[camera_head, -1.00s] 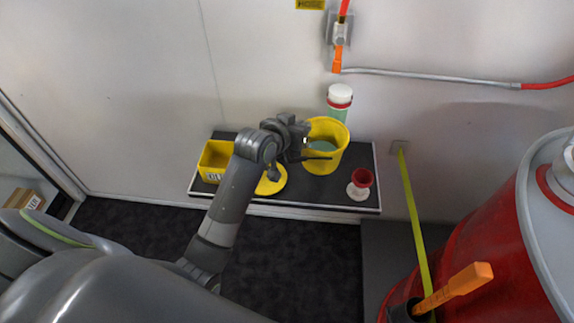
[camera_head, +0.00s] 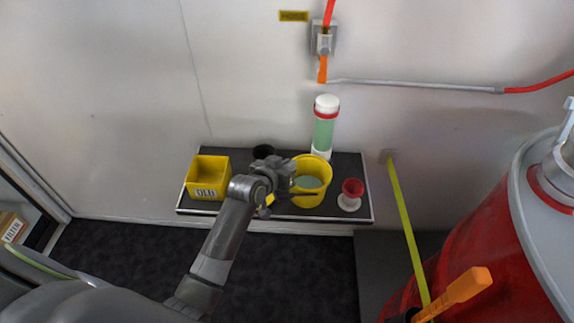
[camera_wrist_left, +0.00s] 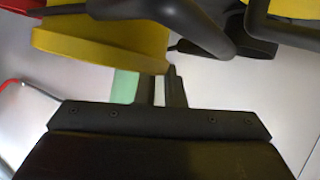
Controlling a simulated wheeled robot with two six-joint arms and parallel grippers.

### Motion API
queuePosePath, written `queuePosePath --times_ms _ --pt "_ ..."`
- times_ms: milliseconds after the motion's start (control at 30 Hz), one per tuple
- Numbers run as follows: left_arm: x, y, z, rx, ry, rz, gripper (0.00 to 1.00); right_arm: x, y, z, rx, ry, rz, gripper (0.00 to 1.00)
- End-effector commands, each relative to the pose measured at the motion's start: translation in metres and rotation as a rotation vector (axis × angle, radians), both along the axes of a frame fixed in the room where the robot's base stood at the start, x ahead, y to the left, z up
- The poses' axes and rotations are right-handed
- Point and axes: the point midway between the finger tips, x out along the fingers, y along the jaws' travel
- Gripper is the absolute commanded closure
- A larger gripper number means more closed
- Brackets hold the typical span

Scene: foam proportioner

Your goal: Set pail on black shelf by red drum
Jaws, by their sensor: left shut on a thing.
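The yellow pail (camera_head: 314,197), with a pale green inside, is upright over the right-middle part of the black shelf (camera_head: 352,218). I cannot tell whether its bottom touches the shelf. My left gripper (camera_head: 285,178) is at the pail's left side, shut on it. In the left wrist view a yellow part (camera_wrist_left: 95,45) fills the upper left, close to the gripper fingers (camera_wrist_left: 162,88). The red drum (camera_head: 475,245) stands at the right, apart from the shelf. My right gripper is not in view.
A yellow bin (camera_head: 207,178) sits on the shelf's left end. A green cylinder with a white cap (camera_head: 325,125) stands behind the pail. A red cup on a white base (camera_head: 351,193) is close at its right. A dark cup (camera_head: 263,151) is behind my gripper.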

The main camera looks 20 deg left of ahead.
Motion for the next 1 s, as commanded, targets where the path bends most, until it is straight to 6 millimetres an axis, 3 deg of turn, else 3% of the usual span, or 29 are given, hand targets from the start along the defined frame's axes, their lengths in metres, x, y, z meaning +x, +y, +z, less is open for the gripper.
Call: queuePosePath --times_ms 67,100,267,667,1000 --pt "0.0 0.0 -0.001 -0.002 -0.002 0.0 1.0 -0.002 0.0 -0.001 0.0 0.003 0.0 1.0" --pt "0.0 0.0 -0.003 0.0 0.0 0.0 0.9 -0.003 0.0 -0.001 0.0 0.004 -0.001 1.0" --pt "0.0 0.0 -0.002 0.0 0.0 0.0 0.7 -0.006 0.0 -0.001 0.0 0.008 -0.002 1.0" --pt "-0.004 0.001 0.002 0.001 0.001 0.001 0.7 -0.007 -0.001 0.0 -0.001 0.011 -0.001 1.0" --pt "-0.054 0.011 0.027 0.0 -0.001 0.001 0.7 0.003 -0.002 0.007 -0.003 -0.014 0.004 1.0"
